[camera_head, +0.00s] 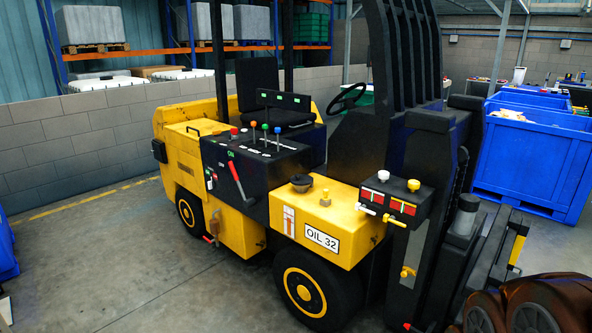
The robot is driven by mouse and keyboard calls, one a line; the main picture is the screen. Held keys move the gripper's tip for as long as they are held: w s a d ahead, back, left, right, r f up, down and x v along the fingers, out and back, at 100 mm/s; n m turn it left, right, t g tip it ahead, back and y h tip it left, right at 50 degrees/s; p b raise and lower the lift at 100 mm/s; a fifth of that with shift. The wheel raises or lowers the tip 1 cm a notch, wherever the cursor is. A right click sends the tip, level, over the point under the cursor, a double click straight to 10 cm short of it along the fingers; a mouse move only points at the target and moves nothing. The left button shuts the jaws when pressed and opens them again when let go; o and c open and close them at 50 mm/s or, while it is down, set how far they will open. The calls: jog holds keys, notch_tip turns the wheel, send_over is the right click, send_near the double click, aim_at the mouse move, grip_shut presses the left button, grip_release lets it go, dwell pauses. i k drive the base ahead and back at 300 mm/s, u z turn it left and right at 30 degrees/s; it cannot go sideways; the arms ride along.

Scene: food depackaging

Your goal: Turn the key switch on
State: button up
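A yellow and black forklift (262,190) stands in the middle of the camera_head view. Its black side panel (262,178) carries a red lever (236,178), tilted, with small green and white markings near it. Small red and white fittings (211,179) sit at the left edge of this panel. The top console (265,146) has levers with red, green, orange and blue knobs. I cannot tell which small part is the key switch, or its position. My gripper is not recognisable in this view.
A blue crate (530,160) stands at the right. A block wall (80,150) and loaded shelves (140,50) are behind the forklift. Brown rounded shapes (545,303) fill the lower right corner. The concrete floor (150,275) at the front left is clear.

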aim_at(233, 135)
jog(key=u, duration=0.35)
jog(key=i, duration=2.25)
jog(key=u, duration=1.3)
jog(key=i, duration=1.7)
jog(key=u, duration=0.55)
